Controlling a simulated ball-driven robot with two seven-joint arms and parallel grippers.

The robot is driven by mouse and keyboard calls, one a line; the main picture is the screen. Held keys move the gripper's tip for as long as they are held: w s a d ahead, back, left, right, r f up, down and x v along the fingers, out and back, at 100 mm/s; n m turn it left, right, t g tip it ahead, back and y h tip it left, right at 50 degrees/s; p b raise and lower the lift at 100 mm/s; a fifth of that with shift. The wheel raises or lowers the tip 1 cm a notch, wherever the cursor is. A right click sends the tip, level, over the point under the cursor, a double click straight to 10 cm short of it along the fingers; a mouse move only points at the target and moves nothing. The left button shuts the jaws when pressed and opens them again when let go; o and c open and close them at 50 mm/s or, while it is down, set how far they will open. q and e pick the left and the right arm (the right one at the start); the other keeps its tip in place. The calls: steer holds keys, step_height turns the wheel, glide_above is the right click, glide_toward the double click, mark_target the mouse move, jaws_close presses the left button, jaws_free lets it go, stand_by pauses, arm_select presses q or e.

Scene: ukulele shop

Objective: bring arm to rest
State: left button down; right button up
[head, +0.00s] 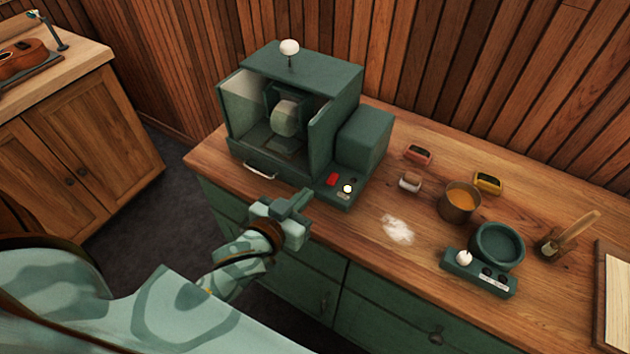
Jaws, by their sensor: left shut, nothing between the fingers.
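My left arm comes in from the lower left, pale green with darker patches. My left gripper (292,208) is shut and empty, in front of the counter's front edge by the green machine (364,145). The machine is a boxy housing with an open front, a rounded pale wheel (285,117) inside and a white knob (289,47) on top. A red switch (332,180) and a lit round button (347,189) are on its front panel, just right of the gripper. I cannot tell whether the gripper touches anything. My right gripper is not in view.
The wooden counter (350,235) holds a white powder patch (397,229), a pot of amber stuff (460,201), a green warmer (497,245), small blocks (418,154) and a brush holder (553,246). A side cabinet with a ukulele (22,58) stands left, across dark floor.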

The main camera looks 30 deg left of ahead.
arm_select(q)
steer(key=shift+v, duration=1)
steer(key=shift+f, duration=0.2)
steer(key=s+a+f+m+g+y, duration=0.1)
steer(key=s+a+m+g+y, duration=0.6)
steer(key=s, duration=0.4)
steer(key=s+d+f+n+g+h, duration=0.1)
steer(key=s+d+f+g+h, duration=0.1)
steer(key=f, duration=1.1)
steer(key=s+d+f+g+h, duration=0.1)
steer(key=s+f+g+h, duration=0.15)
steer(key=f, duration=1.15)
steer(key=s+f+n+g+h+b, duration=0.1)
steer(key=s+f+n+g, duration=0.1)
steer(key=s+f, duration=1.3)
steer(key=s+n, duration=0.1)
steer(key=s, duration=0.3)
steer(key=shift+s+f+g, duration=0.35)
steer(key=shift+s+f, duration=0.05)
